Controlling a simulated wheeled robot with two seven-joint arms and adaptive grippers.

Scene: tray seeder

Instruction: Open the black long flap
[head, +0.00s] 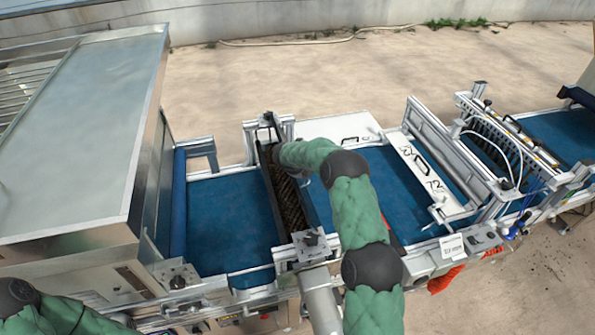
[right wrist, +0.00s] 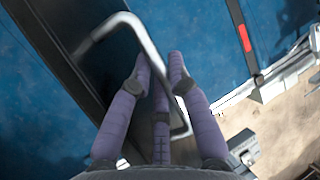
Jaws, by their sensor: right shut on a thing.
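The black long flap (right wrist: 95,75) shows in the right wrist view as a dark, smooth panel over the blue belt. A bent grey metal handle (right wrist: 97,36) crosses over it. My right gripper (right wrist: 160,62) has its purple fingers around the handle, shut on it. In the head view, my right arm reaches up to the far end of a long dark bristly strip (head: 286,203) on the machine. The fingers are hidden there, and I cannot tell the flap from the strip. My left arm shows only at the lower left, with its gripper out of frame.
Blue belt (head: 232,215) lies on both sides of the strip. A large metal housing (head: 80,130) stands at left. A white panel (head: 425,175) and a frame with a toothed row (head: 492,135) are at right. The floor behind the machine is mostly clear.

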